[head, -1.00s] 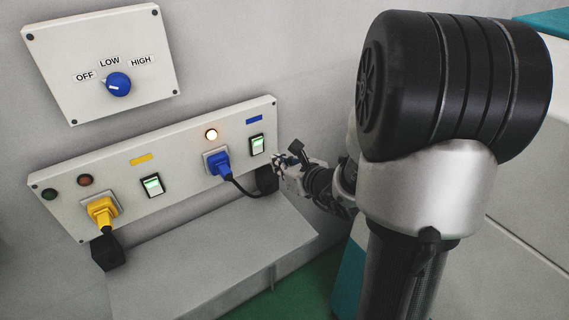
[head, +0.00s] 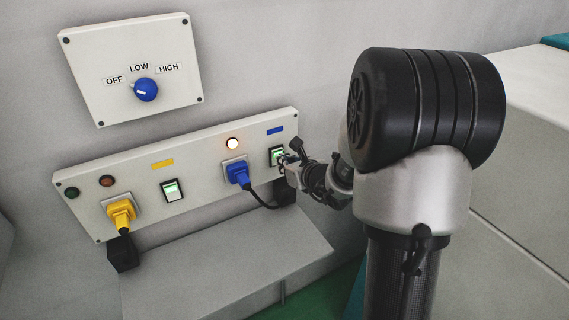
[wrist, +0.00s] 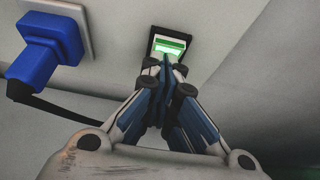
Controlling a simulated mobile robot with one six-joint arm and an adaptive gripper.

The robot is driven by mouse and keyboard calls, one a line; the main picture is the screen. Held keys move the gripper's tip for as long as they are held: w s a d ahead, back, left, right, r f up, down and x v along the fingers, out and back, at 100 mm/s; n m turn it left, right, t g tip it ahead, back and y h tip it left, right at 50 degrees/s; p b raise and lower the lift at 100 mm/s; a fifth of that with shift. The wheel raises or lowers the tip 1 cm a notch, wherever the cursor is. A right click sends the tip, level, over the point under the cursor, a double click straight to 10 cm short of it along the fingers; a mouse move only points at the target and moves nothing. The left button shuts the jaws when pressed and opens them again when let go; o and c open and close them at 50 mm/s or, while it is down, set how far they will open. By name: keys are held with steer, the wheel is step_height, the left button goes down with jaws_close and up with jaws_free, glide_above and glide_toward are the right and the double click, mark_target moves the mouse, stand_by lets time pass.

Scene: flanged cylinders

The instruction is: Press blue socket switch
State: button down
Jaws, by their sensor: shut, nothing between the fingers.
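The blue socket switch (head: 275,153) is a green-lit rocker in a black frame, under a blue label (head: 275,131) at the right end of the wall panel. In the wrist view the switch (wrist: 168,44) shows just beyond my fingertips. My gripper (head: 288,160) is shut and empty, its closed tips (wrist: 166,62) at the lower part of the switch. The tips overlap the switch's lower edge; I cannot tell whether they touch it. The blue plug (head: 238,174) sits in its socket left of the switch, and it also shows in the wrist view (wrist: 45,48).
A lit round lamp (head: 232,144) is above the blue plug. A yellow plug (head: 121,213) and another green-lit switch (head: 172,190) are further left on the panel. A blue knob (head: 145,90) is on the upper box. A grey ledge (head: 220,265) juts out below.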

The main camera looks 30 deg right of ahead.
steer(key=shift+w+r+g+p, duration=0.3)
steer(key=shift+g+p, duration=0.2)
steer(key=shift+p, duration=0.55)
steer(key=shift+r+p, duration=0.45)
steer(key=shift+r, duration=0.35)
